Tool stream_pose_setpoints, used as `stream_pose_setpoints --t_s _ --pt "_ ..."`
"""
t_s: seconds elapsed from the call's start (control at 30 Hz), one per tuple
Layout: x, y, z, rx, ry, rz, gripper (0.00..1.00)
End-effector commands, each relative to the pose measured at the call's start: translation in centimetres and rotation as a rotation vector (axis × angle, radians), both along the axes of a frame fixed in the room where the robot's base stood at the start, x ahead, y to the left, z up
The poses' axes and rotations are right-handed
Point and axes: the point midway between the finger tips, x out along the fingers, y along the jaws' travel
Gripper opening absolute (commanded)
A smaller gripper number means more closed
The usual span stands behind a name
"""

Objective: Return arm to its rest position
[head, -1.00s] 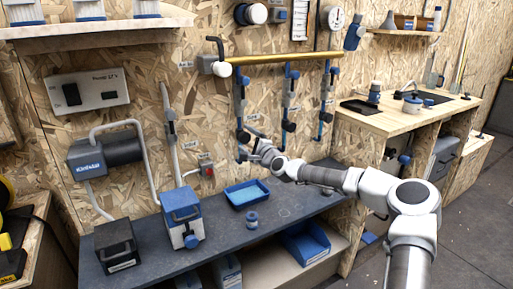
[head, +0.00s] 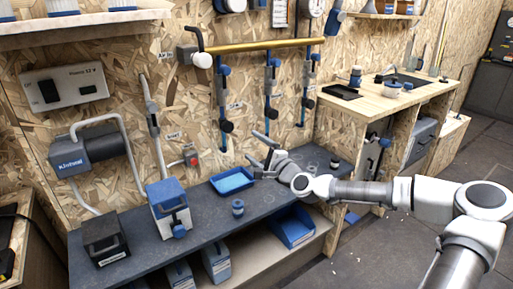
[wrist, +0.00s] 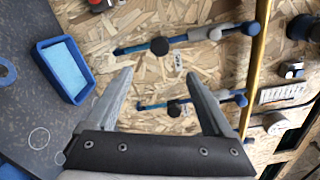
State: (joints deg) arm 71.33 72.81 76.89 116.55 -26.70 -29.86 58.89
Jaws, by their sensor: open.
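My gripper (head: 255,148) is open and empty, with its two grey fingers spread apart. In the head view it is above the back of the dark bench, right of the blue tray (head: 232,181) and below the blue-ended drop pipes. My arm stretches from it to the right edge. In the wrist view my gripper (wrist: 158,76) has bare wall between its fingers, and the blue tray (wrist: 64,70) lies to the left.
A brass pipe (head: 270,46) runs along the wall with blue drop pipes. A blue-grey box (head: 168,205), a black box (head: 104,238) and a small blue spool (head: 238,208) stand on the dark bench (head: 215,232). A wooden bench (head: 395,100) is at right.

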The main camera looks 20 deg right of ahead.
Motion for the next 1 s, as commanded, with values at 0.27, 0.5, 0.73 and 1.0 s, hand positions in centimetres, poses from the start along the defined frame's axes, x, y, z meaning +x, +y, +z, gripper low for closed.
stream_pose_setpoints --t_s 0.27,0.5,0.73,1.0 --pt "-1.0 -0.2 0.0 0.001 -0.001 0.001 0.86" --pt "-0.9 -0.1 -0.1 -0.005 0.002 0.004 0.86" --pt "-1.9 5.5 -3.6 -0.221 0.092 0.144 0.86" --pt "-6.2 11.8 -9.8 -0.703 0.244 0.408 0.86"
